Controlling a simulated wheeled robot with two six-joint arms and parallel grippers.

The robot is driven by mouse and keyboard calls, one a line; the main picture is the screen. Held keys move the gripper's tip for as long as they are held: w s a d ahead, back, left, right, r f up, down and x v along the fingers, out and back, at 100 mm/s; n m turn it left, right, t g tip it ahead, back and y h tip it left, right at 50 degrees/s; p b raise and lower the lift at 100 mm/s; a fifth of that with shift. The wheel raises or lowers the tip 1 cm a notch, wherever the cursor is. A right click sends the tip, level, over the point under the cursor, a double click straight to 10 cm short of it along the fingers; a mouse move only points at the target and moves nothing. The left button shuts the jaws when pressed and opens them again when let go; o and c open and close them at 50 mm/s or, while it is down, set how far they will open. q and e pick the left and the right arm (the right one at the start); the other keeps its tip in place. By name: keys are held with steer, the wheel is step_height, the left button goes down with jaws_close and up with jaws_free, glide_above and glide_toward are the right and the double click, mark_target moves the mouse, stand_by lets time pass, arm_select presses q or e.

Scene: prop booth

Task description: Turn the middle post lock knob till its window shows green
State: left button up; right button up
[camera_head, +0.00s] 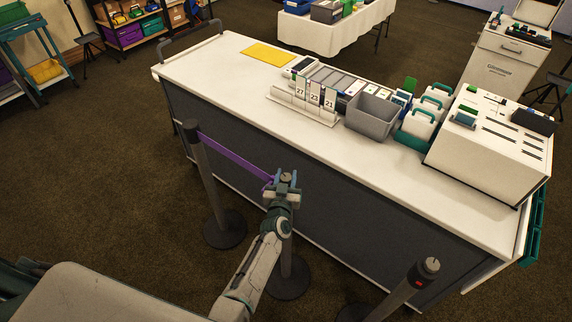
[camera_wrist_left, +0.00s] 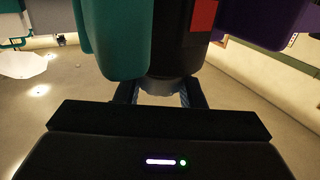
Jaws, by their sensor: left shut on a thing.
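The middle post (camera_head: 286,258) stands at the lower centre in the head view. In the left wrist view the black post head (camera_wrist_left: 172,45) is close up and shows a red window (camera_wrist_left: 203,14). A teal shape (camera_wrist_left: 110,40) covers its left part. My right gripper is out of view.
A purple belt (camera_head: 232,157) runs from the left post (camera_head: 205,175) to the middle post. The right post (camera_head: 402,290) has a red window (camera_head: 418,283). A white-topped counter (camera_head: 215,65) with boxes and a grey bin (camera_head: 371,117) stands behind. Brown carpet (camera_head: 90,180) is clear at left.

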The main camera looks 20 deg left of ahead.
arm_select(q)
steer(key=shift+r+n+y+p, duration=0.2)
steer(key=shift+n+y+p, duration=0.1)
steer(key=shift+y+p, duration=0.3)
steer(key=shift+f+n+y, duration=0.1)
steer(key=shift+n+y, duration=0.4)
steer(key=shift+y, duration=0.1)
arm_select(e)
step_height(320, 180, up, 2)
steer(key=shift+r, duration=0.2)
arm_select(q)
steer(key=shift+g+y, duration=0.4)
steer(key=shift+f, duration=0.1)
steer(key=o, duration=1)
steer(key=shift+c, duration=0.2)
